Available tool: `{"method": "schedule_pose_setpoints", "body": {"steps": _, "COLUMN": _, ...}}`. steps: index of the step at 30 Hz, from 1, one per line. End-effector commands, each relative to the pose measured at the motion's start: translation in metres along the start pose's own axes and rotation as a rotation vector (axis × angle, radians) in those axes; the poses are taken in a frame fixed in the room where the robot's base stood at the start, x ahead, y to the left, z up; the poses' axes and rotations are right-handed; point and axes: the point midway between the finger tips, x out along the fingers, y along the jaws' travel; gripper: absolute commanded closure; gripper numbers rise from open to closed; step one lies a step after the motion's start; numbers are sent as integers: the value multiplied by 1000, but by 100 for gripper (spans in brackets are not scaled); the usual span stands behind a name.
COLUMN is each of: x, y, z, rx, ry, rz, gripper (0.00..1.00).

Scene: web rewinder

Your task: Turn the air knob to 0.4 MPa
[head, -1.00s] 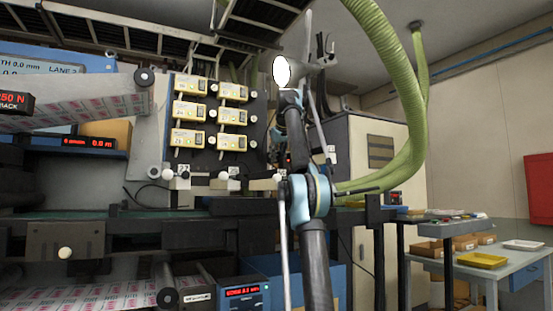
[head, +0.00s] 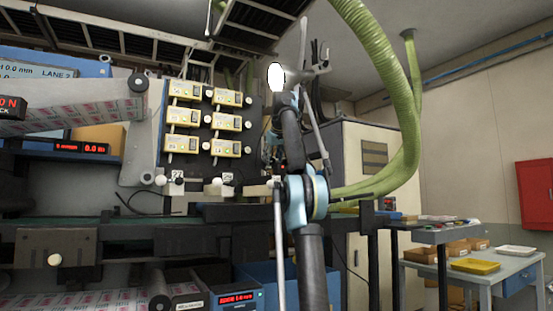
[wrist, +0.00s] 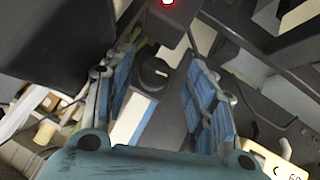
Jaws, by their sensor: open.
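In the wrist view my gripper (wrist: 163,68) is open, with blue ribbed pads on both sides. A dark round knob (wrist: 153,72) on a pale body shows between the fingers, nearer the left one. It looks like the air knob, but I cannot tell whether the fingers touch it. No 0.4 MPa reading is legible. In the head view my arm rises in front of the machine, and its upper end hides what lies behind it.
Several yellow units (head: 182,117) with white knobs are on a dark panel left of my arm. A green hose (head: 408,110) hangs at the right. A table (head: 500,268) with a yellow tray (head: 474,266) stands at the far right. A red light (wrist: 167,3) shows at the wrist view's top.

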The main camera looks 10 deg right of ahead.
Motion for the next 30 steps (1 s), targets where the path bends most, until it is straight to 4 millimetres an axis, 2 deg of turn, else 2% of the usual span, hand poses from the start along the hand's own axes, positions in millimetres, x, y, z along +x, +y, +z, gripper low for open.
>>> {"method": "schedule_pose_setpoints", "body": {"steps": 6, "x": -10, "y": -5, "z": 11, "rx": 0, "ry": 0, "rz": 0, "gripper": 49}}
{"method": "schedule_pose_setpoints", "body": {"steps": 30, "x": -72, "y": -28, "z": 59, "rx": 0, "ry": 0, "rz": 0, "gripper": 49}}
